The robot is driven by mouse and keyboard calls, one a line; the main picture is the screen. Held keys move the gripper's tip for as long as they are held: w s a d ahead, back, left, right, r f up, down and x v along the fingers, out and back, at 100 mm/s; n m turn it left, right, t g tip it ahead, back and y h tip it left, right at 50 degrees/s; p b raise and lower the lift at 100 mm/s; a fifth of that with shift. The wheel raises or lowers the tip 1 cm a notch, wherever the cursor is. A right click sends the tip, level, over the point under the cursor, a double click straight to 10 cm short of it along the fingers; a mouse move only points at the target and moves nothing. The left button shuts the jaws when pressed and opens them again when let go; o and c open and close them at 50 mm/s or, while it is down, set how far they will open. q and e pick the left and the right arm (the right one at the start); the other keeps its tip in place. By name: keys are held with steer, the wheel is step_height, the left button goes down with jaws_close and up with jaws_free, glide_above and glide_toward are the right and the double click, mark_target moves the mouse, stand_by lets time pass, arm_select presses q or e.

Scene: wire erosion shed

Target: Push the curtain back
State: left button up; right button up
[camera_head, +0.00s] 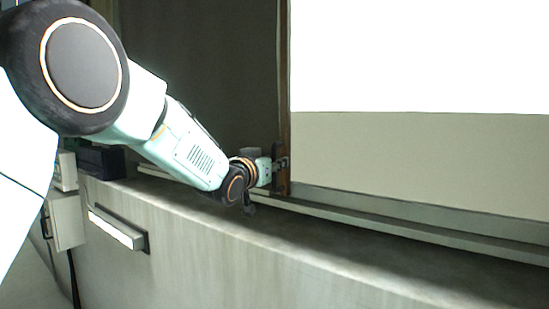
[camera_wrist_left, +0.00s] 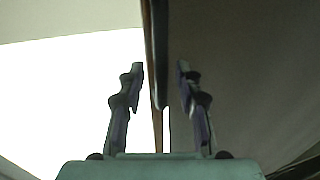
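The curtain seems to be the dark grey panel (camera_head: 205,60) left of the bright opening in the head view; it also fills the right of the left wrist view (camera_wrist_left: 250,80). A brown upright strip (camera_head: 284,90) runs along its edge. My left gripper (camera_head: 278,163) is at the lower part of this strip. In the left wrist view, the fingers of my left gripper (camera_wrist_left: 159,67) stand apart, with a dark upright bar (camera_wrist_left: 161,50) between them. Gaps show on both sides, so the fingers look open around it. My right gripper is not in view.
A long grey ledge (camera_head: 330,262) runs below the panel, with a rail (camera_head: 400,226) along its back. A beige panel (camera_head: 420,155) lies under the bright white area (camera_head: 420,55). A dark box (camera_head: 101,162) stands at the left behind my arm. The ledge to the right is clear.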

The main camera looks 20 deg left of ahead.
arm_select(q)
steer(key=shift+w, duration=0.4)
steer(key=shift+s+r, duration=0.1)
steer(key=shift+s, duration=0.1)
steer(key=shift+w, duration=0.25)
steer(key=c, duration=0.4)
jaws_close()
